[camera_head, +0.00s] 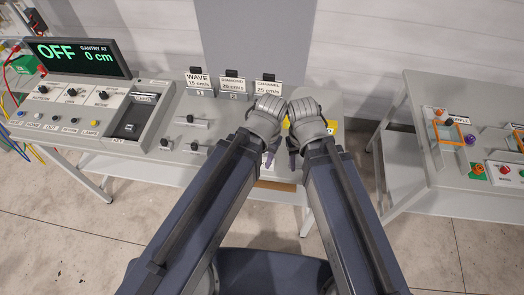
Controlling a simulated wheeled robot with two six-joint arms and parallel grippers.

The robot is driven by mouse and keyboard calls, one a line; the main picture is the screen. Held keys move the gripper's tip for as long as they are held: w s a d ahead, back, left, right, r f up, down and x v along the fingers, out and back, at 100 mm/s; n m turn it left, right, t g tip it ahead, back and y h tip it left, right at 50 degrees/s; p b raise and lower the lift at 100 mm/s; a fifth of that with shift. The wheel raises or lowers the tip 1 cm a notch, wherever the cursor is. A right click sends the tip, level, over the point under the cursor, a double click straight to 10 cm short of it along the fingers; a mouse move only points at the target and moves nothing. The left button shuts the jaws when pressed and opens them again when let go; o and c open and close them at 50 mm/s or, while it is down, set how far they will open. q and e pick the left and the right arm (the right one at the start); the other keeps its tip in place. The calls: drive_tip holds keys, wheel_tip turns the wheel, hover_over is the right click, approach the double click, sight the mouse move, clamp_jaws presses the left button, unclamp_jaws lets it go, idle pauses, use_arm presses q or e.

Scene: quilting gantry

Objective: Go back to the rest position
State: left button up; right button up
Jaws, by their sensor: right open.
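My two arms reach forward from the bottom of the head view, side by side over the right part of the grey control desk (185,155). My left gripper (269,158) is beside the right one, its wrist almost touching the other wrist. Its fingers are mostly hidden behind its own arm, so its opening does not show. My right gripper (293,162) is open, with its fingers pointing down near the desk's front edge. No held object shows in either one.
A display reading OFF and 0 cm (78,57) stands at the desk's left. Cards marked WAVE (198,80), DIAMOND (232,84) and CHANNEL (267,87) stand at the back. A second table (425,165) with small parts is at the right, across a floor gap.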

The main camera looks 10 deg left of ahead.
wheel_tip(320, 180, down, 7)
drive_tip(key=b, duration=0.6)
drive_tip(key=shift+r+b, duration=0.15)
drive_tip(key=shift+b, duration=0.15)
